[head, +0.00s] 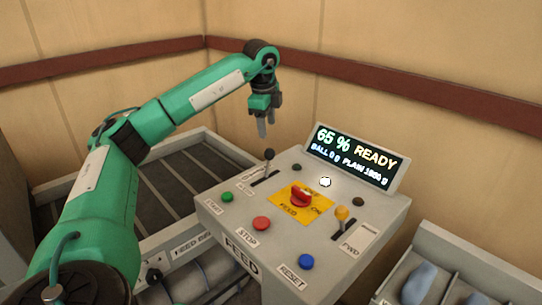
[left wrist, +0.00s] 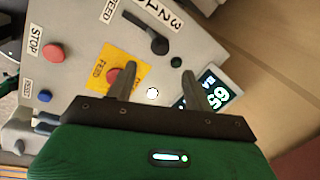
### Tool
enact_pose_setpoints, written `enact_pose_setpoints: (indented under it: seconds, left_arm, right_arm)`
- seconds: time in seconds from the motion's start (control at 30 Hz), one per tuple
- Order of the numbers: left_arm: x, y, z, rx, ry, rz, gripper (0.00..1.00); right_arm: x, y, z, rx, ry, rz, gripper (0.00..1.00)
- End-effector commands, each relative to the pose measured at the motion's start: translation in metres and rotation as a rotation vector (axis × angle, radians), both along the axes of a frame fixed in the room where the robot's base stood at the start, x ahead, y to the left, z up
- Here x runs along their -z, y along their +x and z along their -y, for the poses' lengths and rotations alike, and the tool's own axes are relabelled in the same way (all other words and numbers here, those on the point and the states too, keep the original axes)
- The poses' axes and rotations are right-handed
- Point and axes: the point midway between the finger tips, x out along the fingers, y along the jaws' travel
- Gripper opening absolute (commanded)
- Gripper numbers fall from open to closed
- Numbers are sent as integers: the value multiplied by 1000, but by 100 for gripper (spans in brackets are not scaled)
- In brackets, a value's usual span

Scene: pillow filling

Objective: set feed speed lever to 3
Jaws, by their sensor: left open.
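The feed speed lever (head: 268,155) has a black knob and stands in a dark slot at the back left of the grey control box (head: 230,210). In the left wrist view the lever (left wrist: 159,46) appears toward the lower right end of its slot, beside a strip of digits (left wrist: 165,15). I cannot tell surely which digit it lines up with. My left gripper (head: 266,128) points down above the lever, apart from it. In the left wrist view its two fingers (left wrist: 160,75) are spread with nothing between them. My right gripper is not in view.
The box carries a red knob (head: 300,196) on a yellow plate, a yellow-knobbed lever (head: 341,214), and green, red and blue buttons. A display (head: 355,157) reading 65 % READY stands behind. A bin (head: 470,258) is at right, walls behind.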

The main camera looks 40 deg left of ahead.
Motion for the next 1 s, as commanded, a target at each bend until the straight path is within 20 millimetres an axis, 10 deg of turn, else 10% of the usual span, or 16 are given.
enact_pose_setpoints:
  seconds: [0.5,1.0]
  left_arm:
    - [99,17,-7,0,-1,-4,52]
    - [118,20,-8,1,0,-1,52]
  right_arm:
    - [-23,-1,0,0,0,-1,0]
    - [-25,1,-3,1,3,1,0]
